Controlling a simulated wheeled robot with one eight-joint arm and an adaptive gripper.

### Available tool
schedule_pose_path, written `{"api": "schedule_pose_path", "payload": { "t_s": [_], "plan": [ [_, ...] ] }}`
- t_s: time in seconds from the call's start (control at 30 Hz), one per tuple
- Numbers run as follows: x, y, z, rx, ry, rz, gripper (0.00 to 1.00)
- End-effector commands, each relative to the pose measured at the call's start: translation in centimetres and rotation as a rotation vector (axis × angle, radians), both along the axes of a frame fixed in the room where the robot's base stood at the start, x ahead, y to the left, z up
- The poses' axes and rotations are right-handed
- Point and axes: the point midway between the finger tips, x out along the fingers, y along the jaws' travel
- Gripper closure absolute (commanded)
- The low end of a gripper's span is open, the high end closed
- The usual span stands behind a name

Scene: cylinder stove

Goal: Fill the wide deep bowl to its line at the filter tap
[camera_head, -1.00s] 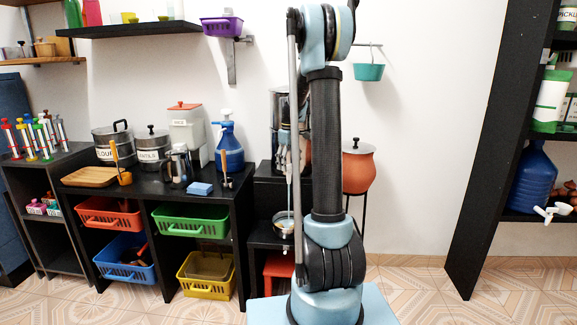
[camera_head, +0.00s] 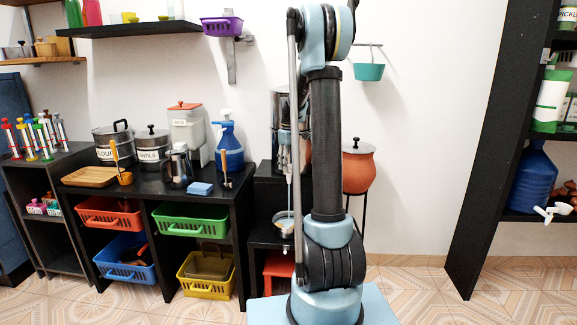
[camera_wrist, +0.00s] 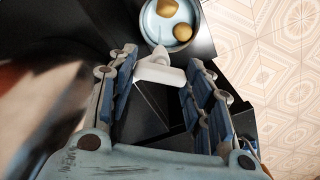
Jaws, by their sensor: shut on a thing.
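The wide bowl (camera_wrist: 148,30) stands below the filter, with pale bluish content and two round yellow-brown shapes inside. In the head view the bowl (camera_head: 281,217) sits on the low black stand, partly behind my arm. I cannot make out its fill line. The filter (camera_head: 277,110) is a shiny metal cylinder, largely hidden by my arm. My gripper (camera_wrist: 160,76) is shut on the white tap handle (camera_wrist: 160,68), which lies between its fingertips. A thin pale vertical streak (camera_head: 290,190) runs from near the gripper down to the bowl; I cannot tell whether it is water.
A terracotta pot (camera_head: 358,172) on a thin stand is right of my arm. The black counter (camera_head: 150,197) at left holds canisters, a blue pump bottle (camera_head: 229,146) and a blue sponge (camera_head: 200,189). A red stool (camera_head: 279,266) is below the bowl.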

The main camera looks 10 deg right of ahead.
Motion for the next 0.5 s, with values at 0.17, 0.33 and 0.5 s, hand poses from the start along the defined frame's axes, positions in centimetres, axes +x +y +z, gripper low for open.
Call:
{"api": "schedule_pose_path", "payload": {
  "t_s": [0.17,0.33,0.5],
  "plan": [
    [0.04,-0.07,0.00,-0.002,-0.001,-0.120,0.77],
    [0.04,-0.07,0.00,-0.002,-0.001,-0.275,0.77],
    [0.04,-0.07,0.00,-0.002,-0.001,-0.435,0.77]
  ]
}}
